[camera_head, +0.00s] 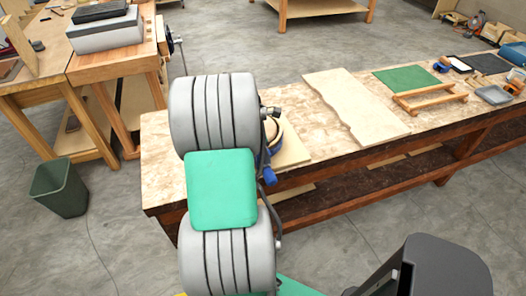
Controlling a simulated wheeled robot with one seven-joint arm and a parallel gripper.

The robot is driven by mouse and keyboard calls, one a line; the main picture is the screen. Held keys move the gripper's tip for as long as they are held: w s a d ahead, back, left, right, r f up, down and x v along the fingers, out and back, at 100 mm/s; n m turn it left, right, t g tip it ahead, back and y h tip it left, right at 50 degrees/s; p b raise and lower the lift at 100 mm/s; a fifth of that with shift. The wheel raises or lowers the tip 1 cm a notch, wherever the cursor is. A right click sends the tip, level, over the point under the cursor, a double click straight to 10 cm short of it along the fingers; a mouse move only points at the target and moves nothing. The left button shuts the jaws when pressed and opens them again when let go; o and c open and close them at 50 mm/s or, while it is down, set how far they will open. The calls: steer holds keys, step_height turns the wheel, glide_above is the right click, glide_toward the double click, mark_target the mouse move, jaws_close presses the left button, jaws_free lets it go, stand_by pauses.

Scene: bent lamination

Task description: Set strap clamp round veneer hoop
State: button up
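A pale wooden curved piece, which looks like the veneer hoop (284,132), stands on a light board (295,153) on the workbench. My own grey and green arm hides most of it, so only its right side shows. A blue part (268,175), which may belong to the strap clamp, shows at the right edge of my arm. Blue also shows low beside the hoop. I cannot tell whether a strap goes round it. My gripper is hidden behind my arm.
The long workbench (170,180) carries a wavy-edged pale board (350,105), a green mat (407,79), a wooden frame (430,97) and a grey tray (493,95). A green bin (60,188) stands on the floor at left, near another bench (110,62).

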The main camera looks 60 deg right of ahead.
steer(key=o, duration=0.3)
steer(key=shift+a+f, duration=0.1)
steer(key=v, duration=0.8)
steer(key=p+v, duration=0.6)
steer(key=p, duration=0.1)
stand_by(0.6)
